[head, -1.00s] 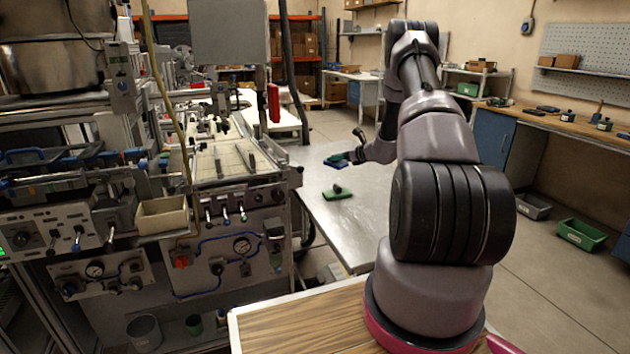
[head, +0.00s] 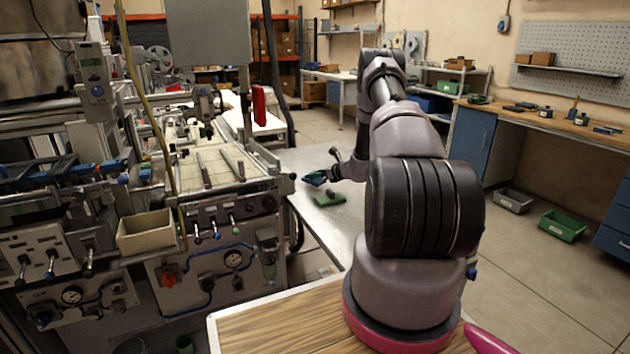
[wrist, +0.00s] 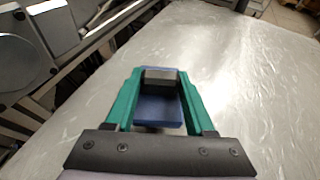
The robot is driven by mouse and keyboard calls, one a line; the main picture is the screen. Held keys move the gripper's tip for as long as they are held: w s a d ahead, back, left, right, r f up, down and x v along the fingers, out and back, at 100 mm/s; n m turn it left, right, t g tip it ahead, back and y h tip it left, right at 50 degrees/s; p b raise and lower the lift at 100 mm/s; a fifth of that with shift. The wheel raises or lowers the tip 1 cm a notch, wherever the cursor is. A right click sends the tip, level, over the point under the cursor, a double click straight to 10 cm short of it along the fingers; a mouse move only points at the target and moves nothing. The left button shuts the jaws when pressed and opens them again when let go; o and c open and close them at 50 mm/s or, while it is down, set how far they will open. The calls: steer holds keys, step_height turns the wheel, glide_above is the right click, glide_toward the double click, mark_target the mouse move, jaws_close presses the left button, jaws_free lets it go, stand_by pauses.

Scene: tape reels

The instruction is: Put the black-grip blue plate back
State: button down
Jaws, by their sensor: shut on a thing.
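My gripper (head: 318,177) is at the end of the outstretched arm, above the near-left part of the metal table (head: 300,158). In the wrist view its two teal fingers (wrist: 158,98) are shut on the blue plate (wrist: 158,110). The plate's dark grey-black grip (wrist: 160,76) shows between the fingertips. The plate looks held above the table; the exact gap cannot be told. In the head view the plate is small and mostly hidden by the fingers. A green plate with a dark knob (head: 329,199) lies on the table just below and right of my gripper.
A large machine (head: 215,200) with knobs and levers stands left, close beside the table. A beige bin (head: 146,231) sits at its front. A workbench (head: 560,122) with small items is at the right. Green (head: 563,226) and grey bins lie on the floor. Much of the tabletop is bare.

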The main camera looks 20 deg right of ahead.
steer(key=shift+f, duration=1.05)
steer(key=shift+f, duration=0.2)
steer(key=shift+c, duration=1.3)
jaws_free()
steer(key=shift+r, duration=0.1)
